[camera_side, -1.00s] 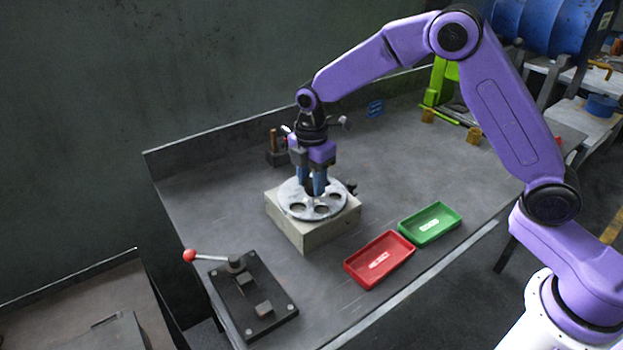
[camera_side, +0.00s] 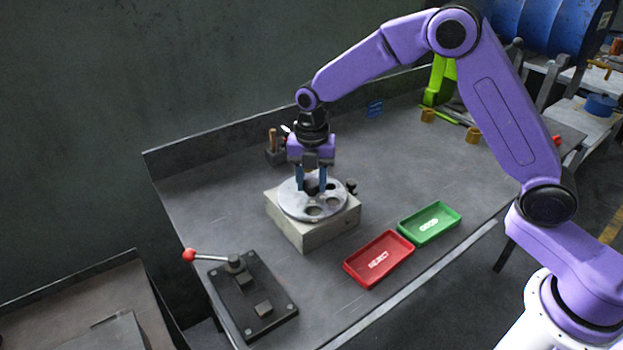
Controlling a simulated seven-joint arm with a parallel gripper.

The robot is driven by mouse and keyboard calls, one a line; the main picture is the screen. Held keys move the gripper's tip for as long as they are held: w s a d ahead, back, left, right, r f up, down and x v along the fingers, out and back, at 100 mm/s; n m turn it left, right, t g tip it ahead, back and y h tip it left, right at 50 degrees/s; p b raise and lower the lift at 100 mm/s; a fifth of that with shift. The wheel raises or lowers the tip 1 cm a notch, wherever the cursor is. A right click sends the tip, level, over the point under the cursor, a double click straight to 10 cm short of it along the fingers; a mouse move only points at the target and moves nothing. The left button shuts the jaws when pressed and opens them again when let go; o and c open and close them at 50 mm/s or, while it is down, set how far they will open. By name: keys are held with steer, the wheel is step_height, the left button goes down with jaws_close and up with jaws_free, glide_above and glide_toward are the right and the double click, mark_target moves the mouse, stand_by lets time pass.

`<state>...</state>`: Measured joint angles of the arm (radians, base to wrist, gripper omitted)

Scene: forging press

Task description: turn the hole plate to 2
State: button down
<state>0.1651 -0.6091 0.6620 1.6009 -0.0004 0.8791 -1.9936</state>
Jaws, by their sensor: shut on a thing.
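The hole plate (camera_side: 292,204) is a round grey metal disc with several holes. It lies flat on a square pale block (camera_side: 318,235). My gripper (camera_side: 312,188) points straight down over the plate's middle, its two blue fingers side by side, shut on the plate's central part. Open holes show at the plate's front and right. No number can be read on the plate or block. A small dark knob (camera_side: 351,186) stands at the block's right rear.
A red REJECT tray (camera_side: 408,250) and a green GOOD tray (camera_side: 458,222) lie to the right. A black fixture (camera_side: 282,296) with a red-knobbed lever (camera_side: 190,255) is at front left. A dark holder (camera_side: 277,158) stands behind the block.

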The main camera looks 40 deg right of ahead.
mark_target(314, 185)
stand_by(0.5)
steer(key=c, duration=0.6)
jaws_free()
steer(key=shift+c, duration=0.2)
step_height(314, 185, up, 18)
steer(key=shift+f, duration=0.25)
steer(key=shift+s, duration=0.1)
steer(key=s+d+f+m, duration=0.1)
steer(key=s+f+m, duration=0.2)
steer(key=s+m, duration=1)
steer(key=s+d+f, duration=0.2)
steer(key=s+d, duration=0.1)
steer(key=s, duration=0.4)
steer(key=s+d+f+m, duration=0.1)
steer(key=s+d+f, duration=0.1)
steer(key=s, duration=0.5)
steer(key=s+d+f+m, duration=0.1)
steer(key=s+d, duration=0.3)
steer(key=s, duration=0.4)
steer(key=shift+d+f, duration=0.35)
steer(key=shift+f, duration=0.05)
